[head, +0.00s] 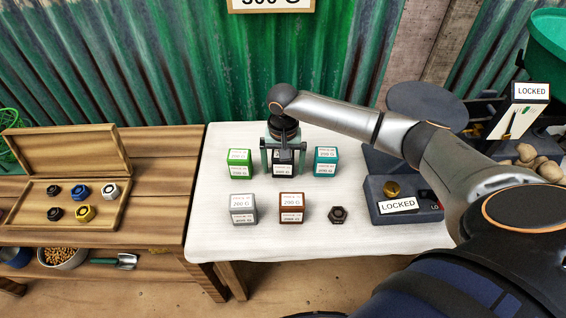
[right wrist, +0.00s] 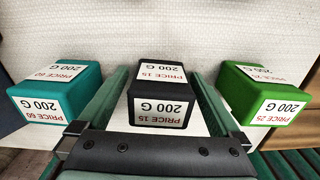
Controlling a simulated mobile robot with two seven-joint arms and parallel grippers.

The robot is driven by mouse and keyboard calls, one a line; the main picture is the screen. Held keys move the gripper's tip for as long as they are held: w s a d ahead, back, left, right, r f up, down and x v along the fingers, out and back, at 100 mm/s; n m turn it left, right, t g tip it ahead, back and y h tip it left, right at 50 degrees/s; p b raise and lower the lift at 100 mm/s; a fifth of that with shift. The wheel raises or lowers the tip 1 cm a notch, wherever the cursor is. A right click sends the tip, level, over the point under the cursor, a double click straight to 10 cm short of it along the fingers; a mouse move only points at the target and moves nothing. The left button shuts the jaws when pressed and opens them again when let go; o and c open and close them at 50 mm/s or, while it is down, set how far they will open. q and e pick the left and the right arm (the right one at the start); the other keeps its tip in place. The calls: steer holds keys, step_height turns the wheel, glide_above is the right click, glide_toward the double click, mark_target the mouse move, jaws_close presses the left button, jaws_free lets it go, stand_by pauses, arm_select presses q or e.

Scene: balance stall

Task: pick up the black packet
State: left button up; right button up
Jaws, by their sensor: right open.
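The black packet (head: 283,161) stands on the white-covered table in the back row, between a green and a teal packet. In the right wrist view the black packet (right wrist: 160,92) shows labels reading 200 G and PRICE 15. My right gripper (head: 283,153) is over it from above, its fingers apart on either side of the packet. In the right wrist view the open right gripper (right wrist: 160,110) has a finger to each side, with gaps to the packet. The packet's top is partly hidden by the gripper in the head view. My left gripper is not in view.
A green packet (head: 239,161) and a teal packet (head: 325,161) stand close on either side. A silver packet (head: 243,209), a brown packet (head: 291,207) and a dark hexagonal weight (head: 338,215) are in front. A dark box labelled LOCKED (head: 398,205) is at right.

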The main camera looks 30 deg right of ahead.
steer(key=shift+r, duration=0.1)
steer(key=c, duration=1.5)
steer(key=shift+c, duration=0.2)
